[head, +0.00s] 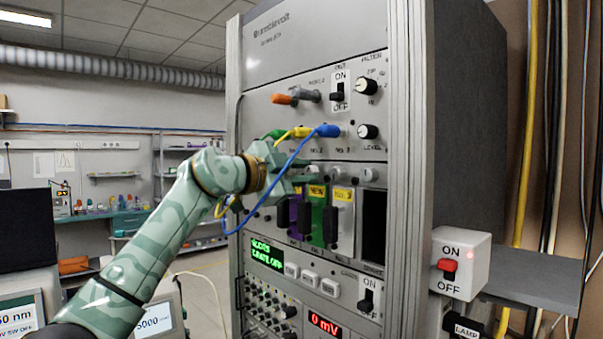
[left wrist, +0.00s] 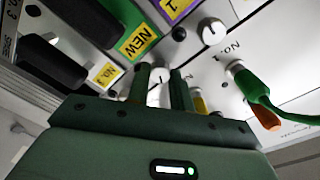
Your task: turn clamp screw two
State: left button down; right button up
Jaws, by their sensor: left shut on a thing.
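My left gripper (head: 299,179) reaches the rack front just above the module row. In the left wrist view its two fingers (left wrist: 163,82) are shut around a pale clamp screw knob (left wrist: 155,95), partly hidden between them. This knob is by the end of the green module (left wrist: 122,22), which has a yellow NEW label and also shows in the head view (head: 317,219). A free white clamp screw (left wrist: 212,31) with a dark line is by the purple module (left wrist: 180,8). Another screw (head: 339,174) shows above the white module (head: 346,222). My right gripper is not in view.
Blue (head: 327,131), yellow and green plugs sit above the screws; the blue cable hangs around my left gripper. A green plug (left wrist: 247,82) is close in the left wrist view. A dark open slot (head: 373,226) is right of the modules.

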pick_arm(q)
jog(key=m, duration=0.7)
jog(key=shift+f, duration=0.1)
jog(key=m, duration=0.3)
jog(key=shift+m+y, duration=0.3)
jog(key=shift+m, duration=0.1)
jog(key=m, duration=0.3)
jog(key=shift+f, duration=0.15)
jog(key=m, duration=0.7)
jog(key=shift+f+m, duration=0.1)
jog(key=shift+m, duration=0.2)
jog(key=m, duration=0.3)
jog(key=shift+f+m, duration=0.1)
jog(key=shift+m, duration=1.8)
